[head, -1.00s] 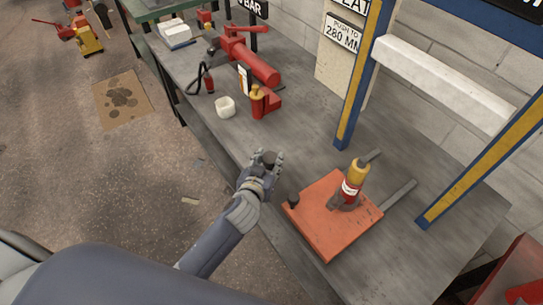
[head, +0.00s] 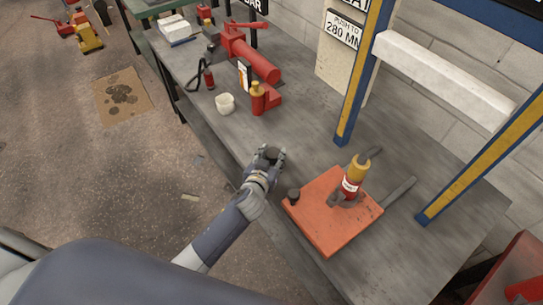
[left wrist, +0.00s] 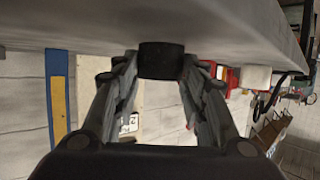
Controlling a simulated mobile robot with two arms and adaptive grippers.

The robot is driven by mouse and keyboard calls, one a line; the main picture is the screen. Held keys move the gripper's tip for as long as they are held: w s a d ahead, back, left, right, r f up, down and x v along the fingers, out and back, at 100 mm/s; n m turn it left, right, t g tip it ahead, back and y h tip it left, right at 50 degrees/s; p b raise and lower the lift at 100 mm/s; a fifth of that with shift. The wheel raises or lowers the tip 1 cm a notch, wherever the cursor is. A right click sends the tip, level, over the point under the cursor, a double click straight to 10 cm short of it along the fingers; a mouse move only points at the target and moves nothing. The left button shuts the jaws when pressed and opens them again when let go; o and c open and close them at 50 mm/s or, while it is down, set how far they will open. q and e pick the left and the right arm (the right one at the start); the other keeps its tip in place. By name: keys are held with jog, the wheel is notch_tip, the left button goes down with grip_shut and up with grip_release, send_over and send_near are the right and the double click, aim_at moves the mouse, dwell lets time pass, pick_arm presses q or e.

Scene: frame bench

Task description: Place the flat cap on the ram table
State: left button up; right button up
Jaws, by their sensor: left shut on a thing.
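My left gripper (head: 271,156) is shut on a small dark round cap, held near the bench's front edge, left of the orange table. In the left wrist view the black cap (left wrist: 161,61) sits between the two fingertips (left wrist: 160,72). The orange ram table (head: 326,237) lies on the grey bench. A second small dark piece (head: 293,195) is at the table's left corner. My right gripper is not in view.
The blue and yellow press frame (head: 357,80) rises behind the orange table.

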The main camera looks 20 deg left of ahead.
pick_arm(q)
jog(key=o, duration=1.1)
jog(key=shift+o, duration=0.2)
jog(key=shift+r, duration=0.15)
jog(key=v, duration=1.2)
